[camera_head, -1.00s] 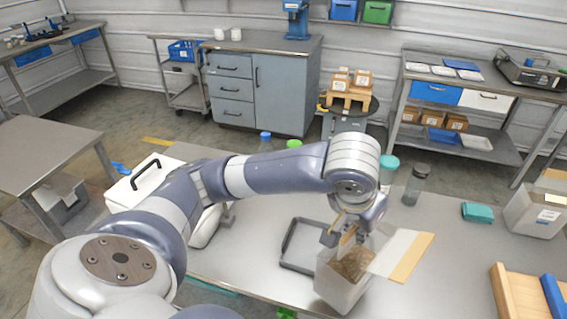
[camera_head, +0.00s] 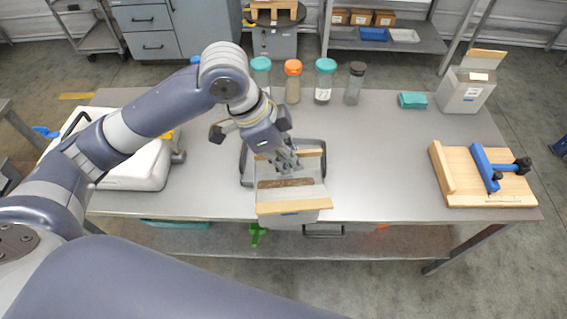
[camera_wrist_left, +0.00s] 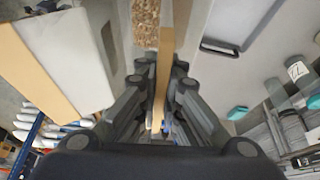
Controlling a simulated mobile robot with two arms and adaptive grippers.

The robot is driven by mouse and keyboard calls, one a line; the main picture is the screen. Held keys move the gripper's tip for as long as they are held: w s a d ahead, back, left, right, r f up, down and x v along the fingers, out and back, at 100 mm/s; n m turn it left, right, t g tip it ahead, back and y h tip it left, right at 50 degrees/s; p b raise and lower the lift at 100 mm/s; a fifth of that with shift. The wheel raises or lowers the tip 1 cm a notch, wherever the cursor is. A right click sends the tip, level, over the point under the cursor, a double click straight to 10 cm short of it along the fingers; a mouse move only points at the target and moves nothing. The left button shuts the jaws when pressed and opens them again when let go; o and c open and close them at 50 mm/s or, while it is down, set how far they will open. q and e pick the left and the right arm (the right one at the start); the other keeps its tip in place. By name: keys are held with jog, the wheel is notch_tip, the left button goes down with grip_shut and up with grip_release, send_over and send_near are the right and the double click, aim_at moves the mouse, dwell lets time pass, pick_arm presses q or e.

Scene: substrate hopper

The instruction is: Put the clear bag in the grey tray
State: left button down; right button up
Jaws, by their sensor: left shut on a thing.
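The clear bag (camera_head: 291,197) is a pale see-through pouch with tan strips along its top edges and brown substrate inside. It is open at the top. My left gripper (camera_head: 287,163) is shut on the far tan strip; in the left wrist view the strip (camera_wrist_left: 164,75) stands between its fingers (camera_wrist_left: 160,110). The grey tray (camera_head: 244,168), with a dark rim, lies on the table just behind the bag, which covers its front part. The tray rim also shows in the left wrist view (camera_wrist_left: 220,47). Whether the bag touches the table is hidden. My right gripper is not in view.
Lidded jars (camera_head: 325,80) stand along the table's back edge, with a teal block (camera_head: 412,100) and a grey box (camera_head: 466,90) to their right. A wooden fixture with a blue bar (camera_head: 485,168) is at the right. A white case (camera_head: 135,165) is at the left.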

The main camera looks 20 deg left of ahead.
pick_arm(q)
jog(key=shift+w+d+m+g, duration=0.3)
jog(key=shift+m, duration=0.5)
jog(key=w+a+f+p, duration=0.2)
jog(key=w+a+p, duration=0.1)
jog(key=w, duration=0.4)
jog(key=w+a+f+p, duration=0.3)
jog(key=w, duration=0.3)
jog(key=shift+w, duration=0.35)
jog(key=c, duration=1.8)
grip_release()
jog(key=shift+s+f, duration=0.1)
jog(key=shift+f, duration=0.05)
jog(key=shift+o, duration=0.2)
jog(key=shift+a, duration=0.1)
